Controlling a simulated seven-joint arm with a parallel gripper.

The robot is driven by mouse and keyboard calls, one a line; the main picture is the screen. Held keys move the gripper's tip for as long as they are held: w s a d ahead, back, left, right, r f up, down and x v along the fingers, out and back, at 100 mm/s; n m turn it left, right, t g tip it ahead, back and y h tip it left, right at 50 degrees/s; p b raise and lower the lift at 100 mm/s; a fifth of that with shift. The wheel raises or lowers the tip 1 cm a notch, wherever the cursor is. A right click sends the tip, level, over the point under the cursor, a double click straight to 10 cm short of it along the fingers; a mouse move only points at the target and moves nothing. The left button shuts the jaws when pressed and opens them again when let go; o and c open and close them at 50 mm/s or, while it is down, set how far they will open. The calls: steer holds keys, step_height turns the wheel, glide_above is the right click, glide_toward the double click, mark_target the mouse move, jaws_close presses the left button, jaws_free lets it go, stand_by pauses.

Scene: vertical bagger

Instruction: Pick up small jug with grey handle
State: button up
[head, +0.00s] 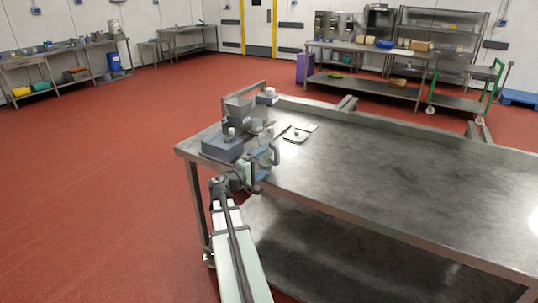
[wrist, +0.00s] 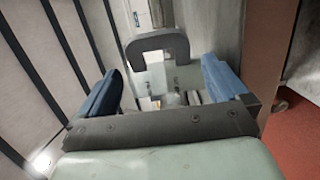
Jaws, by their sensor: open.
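The small jug (wrist: 165,78) has a see-through body and a dark grey C-shaped handle (wrist: 158,45). In the wrist view the handle shows ahead, in line with the gap between the blue fingers. My gripper (wrist: 162,66) is open, with one finger on each side and nothing clamped. In the head view my gripper (head: 258,164) is at the near left part of the steel table (head: 390,180), right beside the jug (head: 267,146). The fingers partly hide the jug there. I cannot tell whether they touch the handle.
A blue-grey boxy device (head: 222,147) and a grey hopper (head: 239,107) stand left of and behind the jug. A flat tray (head: 297,133) with a small item lies behind it on the right. The table's right side is clear.

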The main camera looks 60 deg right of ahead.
mark_target(276, 153)
steer(key=shift+s+d+r, duration=0.1)
steer(key=shift+s+d, duration=0.15)
steer(key=shift+d, duration=1.15)
steer(key=shift+s+d, duration=0.3)
steer(key=shift+d, duration=1.1)
steer(key=shift+s+d+r, duration=0.1)
steer(key=shift+s+d, duration=0.15)
steer(key=shift+d, duration=1.15)
steer(key=shift+c, duration=0.3)
steer(key=c, duration=0.7)
steer(key=shift+c, duration=0.6)
steer(key=shift+r, duration=0.1)
